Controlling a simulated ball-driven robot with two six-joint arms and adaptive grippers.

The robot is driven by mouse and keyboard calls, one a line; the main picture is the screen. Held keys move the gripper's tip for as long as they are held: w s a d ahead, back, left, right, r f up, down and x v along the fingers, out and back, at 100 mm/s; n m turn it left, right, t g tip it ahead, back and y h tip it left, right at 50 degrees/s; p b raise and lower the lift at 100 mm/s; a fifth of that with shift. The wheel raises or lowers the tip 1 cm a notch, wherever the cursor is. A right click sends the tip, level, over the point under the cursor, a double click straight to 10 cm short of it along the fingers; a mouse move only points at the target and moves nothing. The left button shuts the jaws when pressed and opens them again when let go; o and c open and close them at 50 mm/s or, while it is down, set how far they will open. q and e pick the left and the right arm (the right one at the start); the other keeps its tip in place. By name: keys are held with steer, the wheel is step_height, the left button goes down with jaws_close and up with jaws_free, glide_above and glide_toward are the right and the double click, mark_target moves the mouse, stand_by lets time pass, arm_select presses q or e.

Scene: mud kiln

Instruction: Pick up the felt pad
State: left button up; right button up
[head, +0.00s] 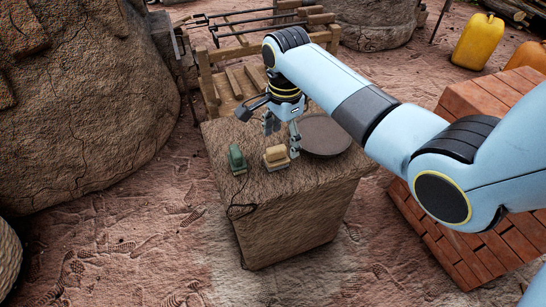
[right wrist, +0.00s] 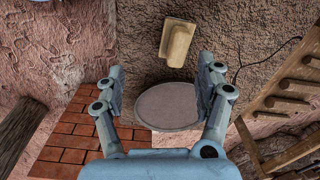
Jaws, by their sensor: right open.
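A flat round grey disc (head: 324,138), which looks like the felt pad, lies on top of a rough earthen block (head: 290,215). In the right wrist view the disc (right wrist: 167,106) shows between my fingers. A tan block with a raised grip (head: 276,157) lies left of the disc near the front edge; it also shows in the right wrist view (right wrist: 178,43), beyond the fingertips. My right gripper (head: 282,138) is open and empty above the block top, fingers pointing down. My left gripper is out of view.
A small green tool (head: 237,160) stands at the block's left edge, its dark cord hanging down the front. A wooden frame (head: 235,70) stands behind. Red bricks (head: 445,235) are stacked at right. Yellow jerrycan (head: 478,42) stands far back. Open ground lies in front.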

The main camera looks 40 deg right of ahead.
mark_target(276, 148)
steer(key=w+r+m, duration=0.2)
steer(key=shift+w+r, duration=0.25)
steer(key=shift+w, duration=0.1)
steer(key=shift+w+f, duration=0.1)
steer(key=shift+f, duration=0.25)
steer(key=shift+m, duration=0.3)
step_height(276, 148, down, 5)
steer(key=shift+r+b, duration=0.2)
steer(key=shift+b, duration=0.75)
step_height(276, 148, down, 5)
steer(key=shift+f+b, duration=0.15)
steer(key=shift+b, duration=0.9)
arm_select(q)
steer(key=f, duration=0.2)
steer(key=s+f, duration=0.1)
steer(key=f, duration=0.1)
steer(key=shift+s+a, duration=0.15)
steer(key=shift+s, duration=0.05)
